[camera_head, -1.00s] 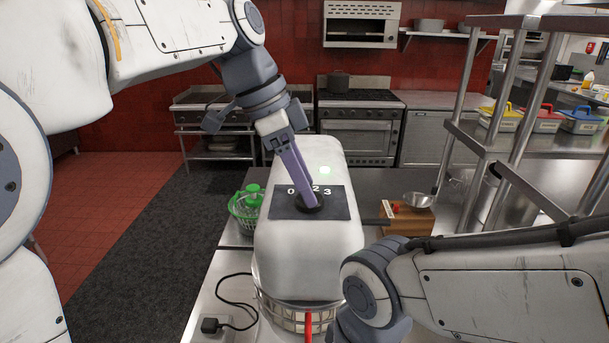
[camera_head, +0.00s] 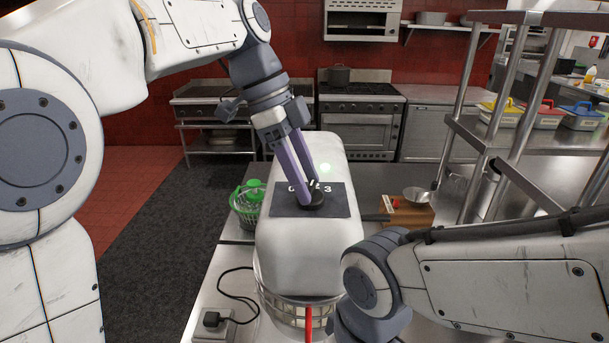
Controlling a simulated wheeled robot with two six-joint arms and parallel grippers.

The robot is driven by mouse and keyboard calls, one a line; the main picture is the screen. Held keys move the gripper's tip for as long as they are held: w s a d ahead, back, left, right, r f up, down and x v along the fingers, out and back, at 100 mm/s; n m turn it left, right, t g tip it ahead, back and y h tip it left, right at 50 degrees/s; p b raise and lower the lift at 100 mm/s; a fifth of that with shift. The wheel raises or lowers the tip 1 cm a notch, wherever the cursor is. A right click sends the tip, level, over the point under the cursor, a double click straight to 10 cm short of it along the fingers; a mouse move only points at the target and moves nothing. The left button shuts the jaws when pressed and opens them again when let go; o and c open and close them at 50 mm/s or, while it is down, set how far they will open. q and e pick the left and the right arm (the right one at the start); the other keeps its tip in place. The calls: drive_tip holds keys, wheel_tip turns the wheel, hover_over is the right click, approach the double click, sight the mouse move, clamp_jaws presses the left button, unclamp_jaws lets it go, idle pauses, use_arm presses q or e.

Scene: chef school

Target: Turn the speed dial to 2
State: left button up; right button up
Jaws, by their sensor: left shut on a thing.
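The white mixer (camera_head: 305,252) stands on the steel counter, with a dark dial panel (camera_head: 338,205) on its top. The black speed dial (camera_head: 316,206) sits in the panel's middle. White numerals run along the panel's far edge; the 3 shows clearly, and the others are partly covered by the fingers. I cannot read the dial's pointer. My right arm comes in at lower right, its gripper out of view.
A green salad spinner (camera_head: 248,204) stands left of the mixer. A steel shelf rack (camera_head: 466,165) stands farther right. A power socket (camera_head: 212,321) and black cord lie at front left.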

use_arm(q)
drive_tip(key=o, duration=1.4)
drive_tip(key=shift+c, duration=0.2)
drive_tip(key=shift+w+a+r, duration=0.15)
drive_tip(key=shift+a+r, duration=0.05)
drive_tip(key=shift+r, duration=0.35)
drive_tip(key=v, duration=0.9)
drive_tip(key=shift+a+r, duration=0.1)
drive_tip(key=shift+a, duration=0.05)
